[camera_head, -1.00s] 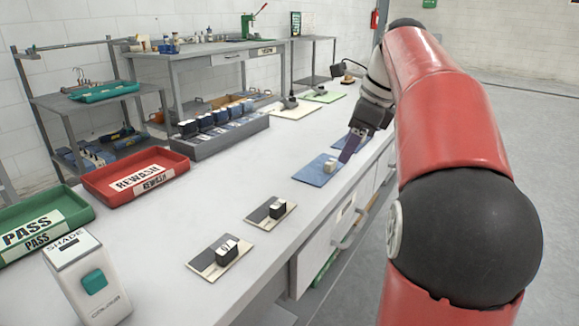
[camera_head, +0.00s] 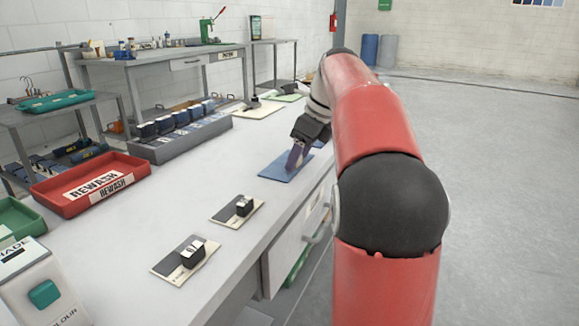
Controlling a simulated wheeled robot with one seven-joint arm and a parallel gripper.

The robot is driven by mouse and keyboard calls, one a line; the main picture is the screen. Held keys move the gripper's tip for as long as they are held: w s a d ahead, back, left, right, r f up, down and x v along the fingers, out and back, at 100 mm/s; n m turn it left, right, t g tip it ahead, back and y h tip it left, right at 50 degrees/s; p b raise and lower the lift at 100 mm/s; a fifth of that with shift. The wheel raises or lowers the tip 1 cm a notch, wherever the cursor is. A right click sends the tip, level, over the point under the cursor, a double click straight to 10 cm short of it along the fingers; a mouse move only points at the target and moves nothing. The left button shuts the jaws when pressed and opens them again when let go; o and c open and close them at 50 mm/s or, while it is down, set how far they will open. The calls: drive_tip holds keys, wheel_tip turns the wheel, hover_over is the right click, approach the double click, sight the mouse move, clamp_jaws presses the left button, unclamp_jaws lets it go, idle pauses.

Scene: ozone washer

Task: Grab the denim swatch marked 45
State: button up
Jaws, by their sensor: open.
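A blue denim piece (camera_head: 277,171) lies flat on the long grey bench near its right edge. My gripper (camera_head: 294,162) points down just over its far part, open. The fingers hide part of the piece, and I cannot tell whether they touch it. More denim pieces with dark blocks stand in a grey rack (camera_head: 160,153) at the back of the bench. No number 45 is readable on any of them.
Two cards with dark blocks lie nearer on the bench, a front card (camera_head: 170,268) and one behind it (camera_head: 228,213). A red REWASH tray (camera_head: 62,203) and a white device with a teal button (camera_head: 28,285) stand at left. Open floor lies right.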

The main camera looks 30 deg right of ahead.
drive_tip(key=c, duration=1.1)
